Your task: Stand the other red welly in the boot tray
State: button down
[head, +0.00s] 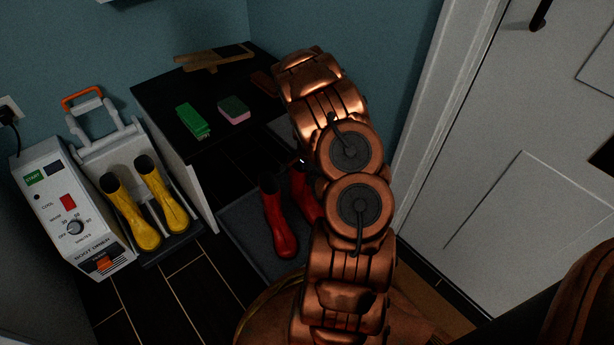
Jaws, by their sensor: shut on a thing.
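One red welly (278,217) stands upright in the grey boot tray (238,222) on the floor. The other red welly (306,192) is right beside it, partly hidden behind my arm; I cannot tell whether its sole touches the tray. My gripper (303,163) shows only as a small dark part at the arm's left edge, at the top of this second welly. It is shut on that welly. The fingers are mostly hidden by my arm.
A boot dryer (75,215) with yellow wellies (146,207) stands at the left. A black-topped bench (180,95) behind the tray carries a green brush (193,121), a sponge (233,110) and a wooden item (213,57). A white door (500,130) is at the right.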

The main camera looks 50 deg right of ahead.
dwell(0.3)
jog(key=c, duration=0.6)
grip_release()
jog(key=shift+c, duration=0.2)
jog(key=shift+r, duration=0.1)
jog(key=shift+r+p, duration=1.4)
jog(key=shift+r, duration=2.5)
jog(key=shift+r, duration=0.15)
notch_tip(320, 180, up, 8)
jog(key=p, duration=0.3)
